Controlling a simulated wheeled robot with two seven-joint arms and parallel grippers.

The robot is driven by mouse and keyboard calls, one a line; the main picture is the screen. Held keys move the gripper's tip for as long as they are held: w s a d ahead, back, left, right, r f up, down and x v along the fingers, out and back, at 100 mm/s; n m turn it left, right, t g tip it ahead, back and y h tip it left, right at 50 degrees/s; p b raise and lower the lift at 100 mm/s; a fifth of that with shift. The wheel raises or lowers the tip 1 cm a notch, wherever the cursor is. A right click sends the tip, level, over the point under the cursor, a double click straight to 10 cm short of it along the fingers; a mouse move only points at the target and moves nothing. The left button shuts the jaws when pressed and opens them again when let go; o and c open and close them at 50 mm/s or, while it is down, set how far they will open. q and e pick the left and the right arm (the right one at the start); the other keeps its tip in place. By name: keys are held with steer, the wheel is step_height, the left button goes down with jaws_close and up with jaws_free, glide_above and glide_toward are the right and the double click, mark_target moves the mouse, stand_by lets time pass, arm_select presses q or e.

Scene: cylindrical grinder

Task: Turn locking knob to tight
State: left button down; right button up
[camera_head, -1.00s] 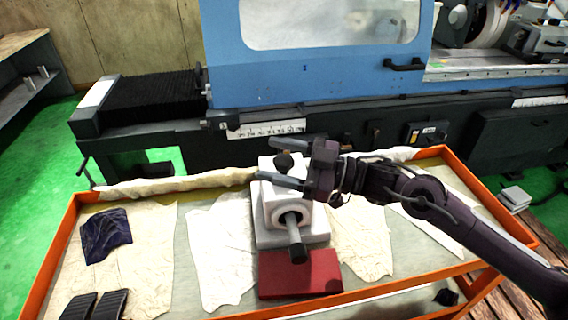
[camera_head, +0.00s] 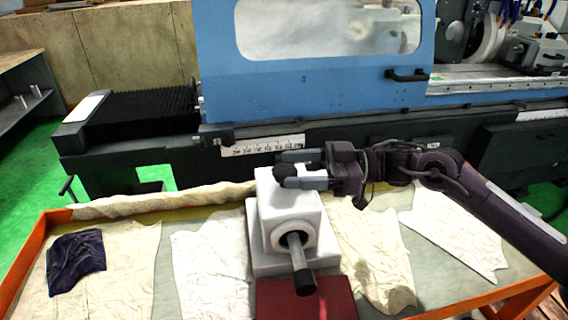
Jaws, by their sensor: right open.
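The locking knob (camera_head: 284,170) is a small black knob on top of a white block-shaped fixture (camera_head: 290,215). The fixture stands upright on the cart, and a grey shaft with a dark end (camera_head: 303,279) sticks out of its front opening. My right gripper (camera_head: 291,168) reaches in from the right, level with the fixture's top. Its two grey fingers are open, one on the far side and one on the near side of the knob. The near finger partly hides the knob, and I cannot tell whether the fingers touch it. My left gripper is out of view.
The fixture stands on an orange-rimmed cart (camera_head: 26,262) with pale cloths (camera_head: 115,270), a dark blue cloth (camera_head: 76,264) and a red pad (camera_head: 338,300). A blue and black grinding machine (camera_head: 310,90) stands close behind. The cart's left side has free room.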

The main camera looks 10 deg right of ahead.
steer(key=shift+w+a, duration=0.15)
steer(key=shift+a, duration=0.55)
steer(key=shift+w+a, duration=0.15)
steer(key=shift+a, duration=0.5)
steer(key=c, duration=1)
steer(key=shift+p, duration=0.35)
